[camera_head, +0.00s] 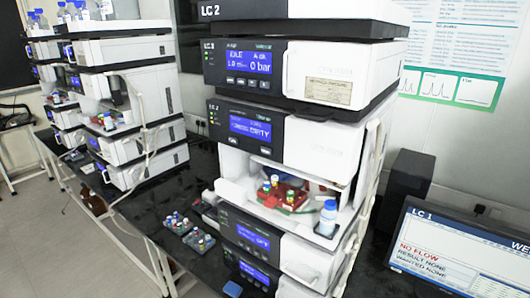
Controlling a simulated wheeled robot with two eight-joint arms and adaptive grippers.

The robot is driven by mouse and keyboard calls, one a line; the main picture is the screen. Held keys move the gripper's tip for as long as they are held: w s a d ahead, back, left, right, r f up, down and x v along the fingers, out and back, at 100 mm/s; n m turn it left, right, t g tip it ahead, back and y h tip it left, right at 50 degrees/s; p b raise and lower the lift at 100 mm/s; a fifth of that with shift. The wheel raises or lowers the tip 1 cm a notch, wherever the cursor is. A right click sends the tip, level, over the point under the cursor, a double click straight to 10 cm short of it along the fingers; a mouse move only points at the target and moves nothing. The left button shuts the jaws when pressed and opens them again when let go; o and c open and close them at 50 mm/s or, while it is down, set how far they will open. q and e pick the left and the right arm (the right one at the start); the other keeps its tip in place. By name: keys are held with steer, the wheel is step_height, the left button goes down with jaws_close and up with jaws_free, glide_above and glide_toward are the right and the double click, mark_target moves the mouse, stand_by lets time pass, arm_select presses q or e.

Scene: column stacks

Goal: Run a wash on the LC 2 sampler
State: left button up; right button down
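The LC 2 stack stands in the middle, its name on the top unit (238,9). The sampler (320,150) is the unit with an open bay below its front. Its blue display (250,128) is lit, but I cannot read the text surely. Small buttons (265,151) sit below the display. In the bay is a red tray (292,203) with several capped vials. A blue-capped bottle (327,219) stands upright at the bay's right front. The unit above has a display (250,62) reading IDLE and 0 bar. Neither gripper is in view.
Two vial racks (178,224) (199,240) lie on the dark bench (150,205) left of the stack. A monitor (462,250) at lower right shows LC 1 and NO FLOW. A dark box (404,190) stands behind it. Other stacks (130,100) stand at left.

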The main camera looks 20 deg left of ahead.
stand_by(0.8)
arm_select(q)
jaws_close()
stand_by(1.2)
